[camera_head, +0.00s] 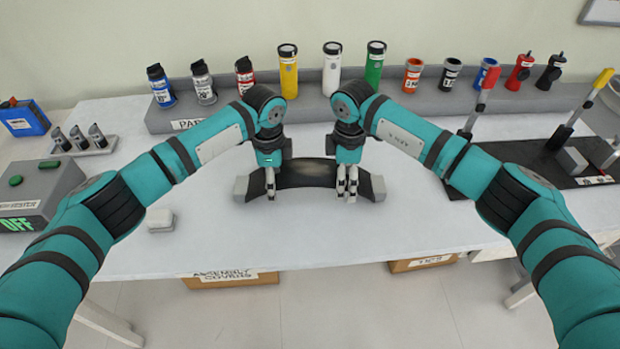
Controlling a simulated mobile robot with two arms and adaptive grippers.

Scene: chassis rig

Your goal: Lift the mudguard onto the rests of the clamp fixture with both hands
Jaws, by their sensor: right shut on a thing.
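The mudguard (306,174) is a dark curved piece in the middle of the white table, between grey end blocks (377,188). My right gripper (347,190) is shut on its right end, fingers pointing down. My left gripper (270,188) points down at its left end; its fingers show nearly edge-on, so I cannot tell whether they grip. Whether the mudguard touches what is under it is unclear. The clamp fixture (522,170) is a black board at the right with upright levers, one red-tipped and one yellow-tipped. My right forearm partly covers its left side.
A grey rack (160,119) along the back holds several bottles and cups. At left are a box reading OFF (35,200), a small tray of dark parts (85,146) and a white block (160,220). The table front centre is clear.

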